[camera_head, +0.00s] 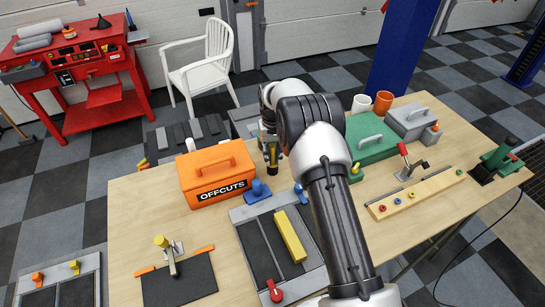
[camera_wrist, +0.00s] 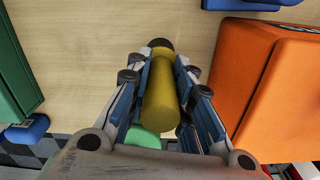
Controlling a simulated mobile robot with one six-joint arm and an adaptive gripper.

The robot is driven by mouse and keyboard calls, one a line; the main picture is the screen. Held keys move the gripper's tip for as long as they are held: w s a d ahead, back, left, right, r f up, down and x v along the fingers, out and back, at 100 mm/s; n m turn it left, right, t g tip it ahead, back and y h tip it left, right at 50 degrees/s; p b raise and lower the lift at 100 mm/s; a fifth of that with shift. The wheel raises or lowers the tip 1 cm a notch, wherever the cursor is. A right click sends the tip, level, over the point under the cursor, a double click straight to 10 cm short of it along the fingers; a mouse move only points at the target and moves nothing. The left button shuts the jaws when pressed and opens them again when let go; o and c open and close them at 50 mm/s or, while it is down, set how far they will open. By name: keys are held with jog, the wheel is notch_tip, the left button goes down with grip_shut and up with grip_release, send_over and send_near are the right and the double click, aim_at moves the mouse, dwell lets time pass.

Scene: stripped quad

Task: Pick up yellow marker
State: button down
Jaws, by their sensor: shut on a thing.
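The yellow marker (camera_wrist: 161,95) is a yellow cylinder with a dark end, lying between the two fingers of my gripper (camera_wrist: 166,85) in the wrist view. The blue-padded fingers are closed against its sides. A little of the marker (camera_head: 273,159) shows there, and my arm covers part of that area. I cannot tell how far the marker is above the table.
The orange OFFCUTS box (camera_head: 217,172) stands close beside my gripper; it also shows in the wrist view (camera_wrist: 270,85). A green case (camera_head: 371,140) is on the other side. Bare wooden table (camera_wrist: 95,50) lies between them. A tray (camera_head: 255,225) holds a yellow bar.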

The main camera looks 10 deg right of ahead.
notch_tip(320, 180, up, 20)
jog(key=p, duration=0.3)
jog(key=shift+f, duration=0.1)
dwell(0.4)
